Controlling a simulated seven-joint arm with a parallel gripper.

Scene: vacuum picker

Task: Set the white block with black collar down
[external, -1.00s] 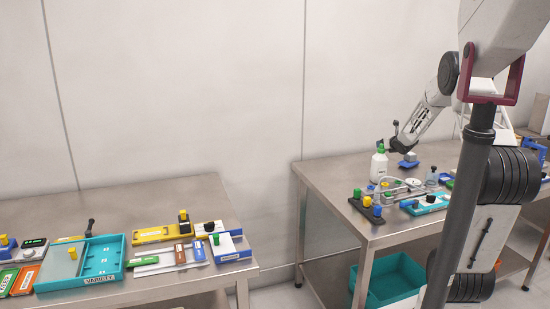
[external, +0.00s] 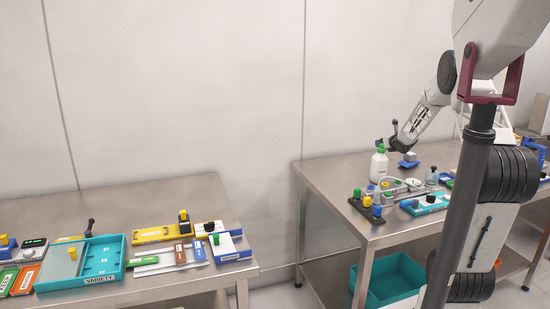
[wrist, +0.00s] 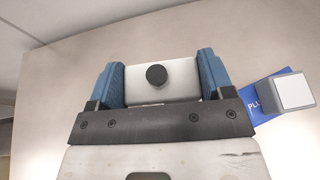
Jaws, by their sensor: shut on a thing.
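In the wrist view, my gripper (wrist: 161,72) is shut on the white block with black collar (wrist: 133,92). The block lies between the two blue fingers, and a round black part shows on the side facing the camera. The rest of the block is hidden by the gripper body. In the external view, my gripper (external: 402,140) is over the back part of the right metal table (external: 335,182), to the right of a white bottle with a green cap. The held block is too small to make out there, and I cannot tell whether it touches the table.
A blue base (wrist: 257,106) with white lettering and a grey-white block (wrist: 291,93) stands to the right of my fingers. The white bottle (external: 379,165) and several fixtures stand on the table in front.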

